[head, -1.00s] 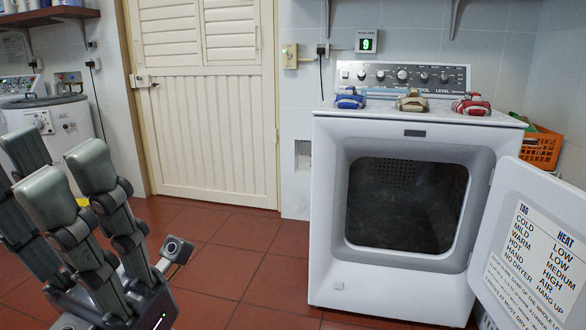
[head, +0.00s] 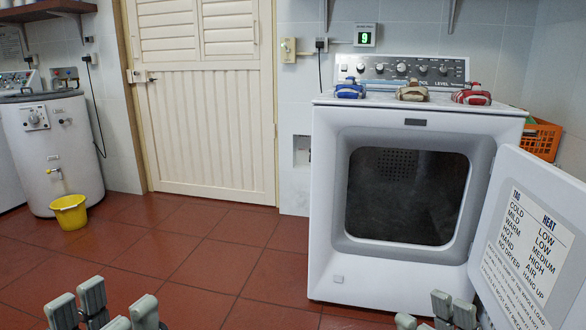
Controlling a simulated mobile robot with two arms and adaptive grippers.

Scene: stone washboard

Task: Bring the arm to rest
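My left gripper (head: 104,311) is at the bottom edge, left of centre. Its grey fingertips point up and stand apart with nothing between them, so it is open and empty. My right gripper (head: 436,315) shows only its fingertips at the bottom edge, in front of the dryer. They also stand apart with nothing seen between them. The palms of both grippers and most of both arms are below the picture.
A white dryer (head: 326,210) has its door (head: 492,215) swung open to the right, close to my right gripper. Blue (head: 350,90), tan (head: 412,93) and red (head: 472,96) items lie on top. A yellow bucket (head: 70,214) stands by the washing machine (head: 60,140). The middle floor (head: 220,260) is clear.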

